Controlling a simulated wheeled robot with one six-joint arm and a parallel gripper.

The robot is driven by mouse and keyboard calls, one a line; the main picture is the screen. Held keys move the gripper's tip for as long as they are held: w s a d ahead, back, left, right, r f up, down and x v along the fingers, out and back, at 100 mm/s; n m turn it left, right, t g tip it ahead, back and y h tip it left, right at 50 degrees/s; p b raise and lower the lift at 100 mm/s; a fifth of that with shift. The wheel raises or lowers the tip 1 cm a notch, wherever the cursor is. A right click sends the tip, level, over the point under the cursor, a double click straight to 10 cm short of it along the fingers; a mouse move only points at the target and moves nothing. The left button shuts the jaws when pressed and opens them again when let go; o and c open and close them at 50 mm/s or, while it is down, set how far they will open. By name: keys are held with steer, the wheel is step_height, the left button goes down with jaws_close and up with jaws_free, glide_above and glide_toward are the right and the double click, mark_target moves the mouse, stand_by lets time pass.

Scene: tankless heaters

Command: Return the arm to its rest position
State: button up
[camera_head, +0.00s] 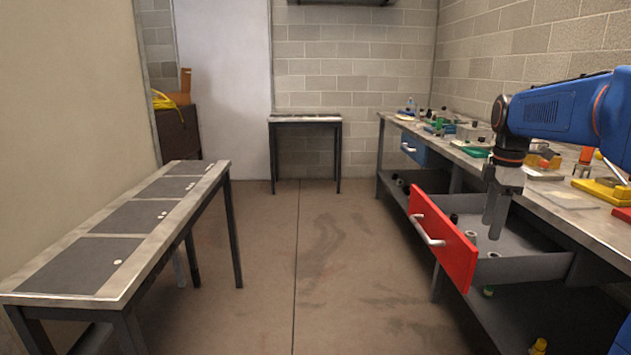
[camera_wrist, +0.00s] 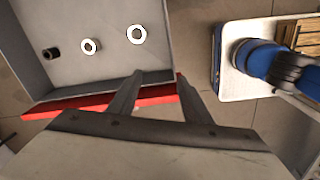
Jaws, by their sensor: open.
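My blue arm (camera_head: 560,108) reaches in from the right in the head view, bent downward at the wrist. My gripper (camera_head: 493,232) points down over the open drawer with the red front (camera_head: 443,236). In the wrist view the two fingers of my gripper (camera_wrist: 160,78) are spread apart with nothing between them. They appear near the drawer's red front edge (camera_wrist: 75,104). Two pale rings (camera_wrist: 137,34) (camera_wrist: 90,46) and a dark nut-like piece (camera_wrist: 50,53) lie on the grey drawer floor, apart from the fingers. The height of the fingertips above the drawer is hard to tell.
The workbench (camera_head: 575,204) on the right carries many small parts and trays. A closed blue drawer (camera_head: 412,148) is farther along it. A long table (camera_head: 210,178) with dark panels stands at left, and a small table (camera_head: 305,119) at the back. The floor between is clear.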

steer(key=s+a+f+m+t, duration=0.1)
steer(key=s+a+f+m, duration=0.3)
steer(key=s, duration=0.5)
steer(key=s+a+f+m+t, duration=0.2)
steer(key=s+a+f+m, duration=0.3)
steer(key=s, duration=0.4)
steer(key=s+a+f+m+t, duration=0.1)
steer(key=s+a+f+m, duration=0.3)
steer(key=s, duration=0.5)
steer(key=shift+s+a+f+m, duration=0.25)
steer(key=shift+a+f+m, duration=0.1)
steer(key=shift+m, duration=0.45)
steer(key=shift+w, duration=0.1)
